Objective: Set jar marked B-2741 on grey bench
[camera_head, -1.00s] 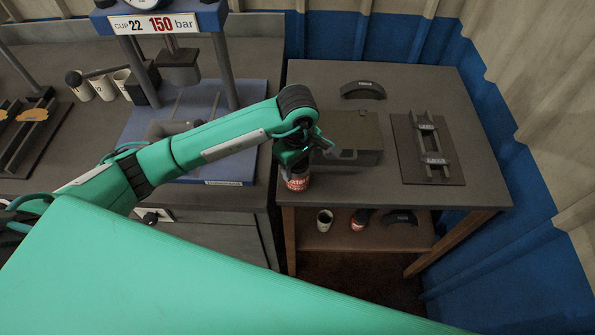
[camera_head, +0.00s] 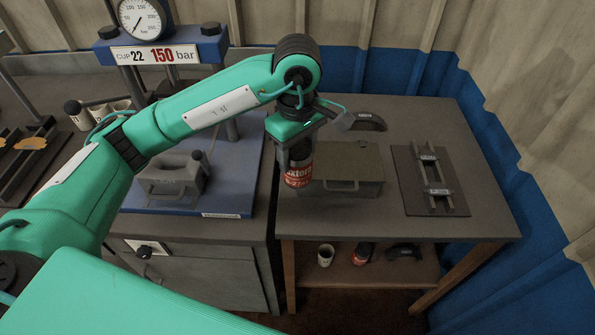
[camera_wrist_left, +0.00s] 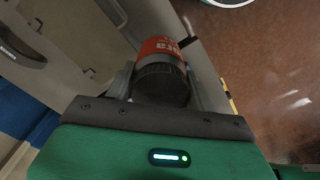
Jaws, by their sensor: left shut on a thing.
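My left gripper (camera_head: 297,150) is shut on a jar (camera_head: 298,176) with a red label and dark lid. The jar hangs upright, lid up, near the left front part of a grey-topped bench (camera_head: 350,222) with wooden legs; whether it is clear of the top is hard to tell. White lettering shows on the label, but the full code is too small to read surely. In the left wrist view the jar (camera_wrist_left: 163,68) sits between the two fingers. A second red-labelled jar (camera_head: 361,254) is on the lower shelf. My right gripper is out of view.
On the grey top stand a grey box (camera_head: 345,180), a dark curved shoe (camera_head: 365,120) and a plate with rails (camera_head: 410,195). A blue press base (camera_head: 235,190) is at left. The front strip of the top is bare.

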